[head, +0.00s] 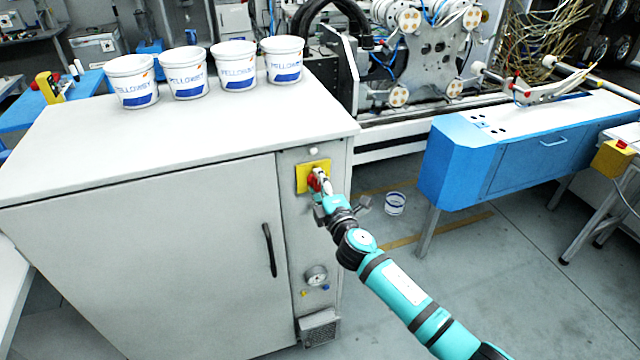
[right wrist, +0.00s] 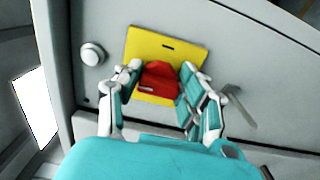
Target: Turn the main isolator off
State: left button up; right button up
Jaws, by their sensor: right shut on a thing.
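The main isolator is a red rotary handle (right wrist: 160,82) on a yellow square plate (head: 304,177) on the narrow right panel of the grey cabinet (head: 140,250). In the right wrist view the yellow plate (right wrist: 142,40) fills the upper middle. My right gripper (head: 320,183) is at the handle, and in the right wrist view its two fingers (right wrist: 160,80) are shut on the red handle, one on each side. The fingers partly hide the handle in the head view. I cannot read its off or on marks. My left gripper is not in view.
Several white buckets (head: 187,73) stand along the back of the cabinet top. A black door handle (head: 269,250) and a gauge (head: 316,275) are left of and below the isolator. A blue bench (head: 470,165) stands to the right, with a small bucket (head: 395,204) on the floor.

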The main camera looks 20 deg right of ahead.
jog(key=shift+f, duration=0.1)
jog(key=o, duration=1.2)
jog(key=s, duration=1.2)
jog(key=shift+d, duration=0.2)
